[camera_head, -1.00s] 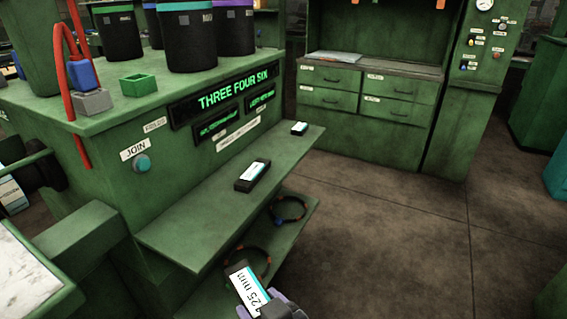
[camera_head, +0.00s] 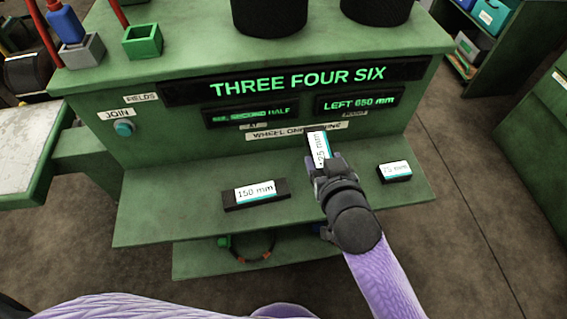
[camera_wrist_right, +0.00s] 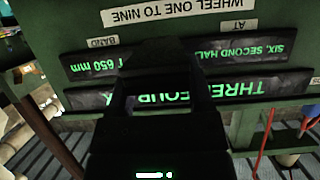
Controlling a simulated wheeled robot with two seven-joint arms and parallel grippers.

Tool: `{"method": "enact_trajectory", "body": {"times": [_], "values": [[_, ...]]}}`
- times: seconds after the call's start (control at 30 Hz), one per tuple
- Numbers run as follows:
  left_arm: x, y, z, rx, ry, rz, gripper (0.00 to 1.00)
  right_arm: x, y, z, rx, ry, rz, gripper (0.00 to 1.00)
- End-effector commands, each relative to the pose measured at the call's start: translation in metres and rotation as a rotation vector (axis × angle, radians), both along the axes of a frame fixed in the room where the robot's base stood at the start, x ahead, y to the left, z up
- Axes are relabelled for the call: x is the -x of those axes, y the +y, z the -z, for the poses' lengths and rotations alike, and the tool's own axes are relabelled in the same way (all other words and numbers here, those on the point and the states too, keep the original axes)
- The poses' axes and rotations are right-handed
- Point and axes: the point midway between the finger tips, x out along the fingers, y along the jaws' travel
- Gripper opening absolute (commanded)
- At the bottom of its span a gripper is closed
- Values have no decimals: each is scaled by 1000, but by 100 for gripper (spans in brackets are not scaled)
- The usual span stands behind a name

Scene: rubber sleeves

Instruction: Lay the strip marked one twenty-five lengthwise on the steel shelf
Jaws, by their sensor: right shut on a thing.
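A dark strip with a white and teal label (camera_head: 318,148) is in my right gripper (camera_head: 325,166). Its label reads "25 mm" at the end that shows; the gripper hides the rest. The strip points away from me toward the green cabinet front, over the shelf (camera_head: 155,226). I cannot tell whether it touches the shelf. On the shelf, a dark strip marked 150 mm (camera_head: 256,194) lies left of the gripper and a short 75 mm strip (camera_head: 395,171) lies to its right. In the right wrist view, dark shapes cover the middle. My left gripper is not in view.
The cabinet front carries a lit sign THREE FOUR SIX (camera_head: 297,82) and a display LEFT 650 mm (camera_head: 359,103). A teal JOIN button (camera_head: 124,129) is at the left. A lower shelf (camera_head: 200,262) holds a looped cable. The upper shelf's left end is bare.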

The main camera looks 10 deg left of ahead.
Motion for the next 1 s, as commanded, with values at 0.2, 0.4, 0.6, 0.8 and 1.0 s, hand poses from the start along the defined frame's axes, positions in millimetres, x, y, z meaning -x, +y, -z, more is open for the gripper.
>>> {"method": "enact_trajectory", "body": {"times": [0.2, 0.4, 0.6, 0.8, 1.0], "values": [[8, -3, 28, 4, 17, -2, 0, 0, 5, 57, 1, 7, -13, 8], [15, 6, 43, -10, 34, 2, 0, 0, 4, 88, 3, 6, -11, 8], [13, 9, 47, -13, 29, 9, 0, 0, 4, 100, 1, 4, -12, 8], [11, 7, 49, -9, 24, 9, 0, 0, 4, 103, 1, 4, -11, 8], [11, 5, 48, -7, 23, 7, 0, 0, 4, 101, 1, 4, -11, 100]]}}
